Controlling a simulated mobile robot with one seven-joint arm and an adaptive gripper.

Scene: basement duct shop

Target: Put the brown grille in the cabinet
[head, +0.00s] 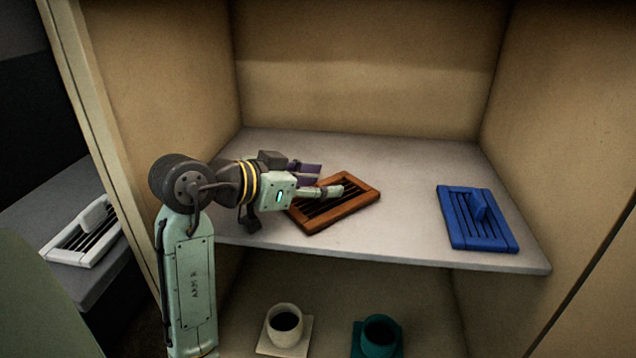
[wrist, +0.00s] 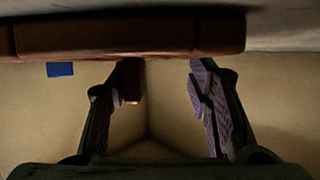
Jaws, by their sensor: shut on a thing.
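The brown grille (head: 345,208) is a flat slatted panel in the cabinet (head: 370,88), over the middle of its upper shelf (head: 405,235). It lies flat, or nearly so, on or just above that shelf; I cannot tell if it touches. In the wrist view the grille's edge (wrist: 120,36) spans the top, with a brown stub (wrist: 132,80) by the left finger. My gripper (head: 318,182), with purple pads, reaches in from the left and is shut on the brown grille. The fingers hide its upper left part. The gripper also shows in the wrist view (wrist: 166,82).
A blue grille (head: 477,222) with a raised tab lies at the shelf's right. A white grille (head: 85,232) lies on a grey surface outside, left. Below the shelf stand a white cup (head: 284,325) and a teal cup (head: 380,336). The shelf between the brown and blue grilles is clear.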

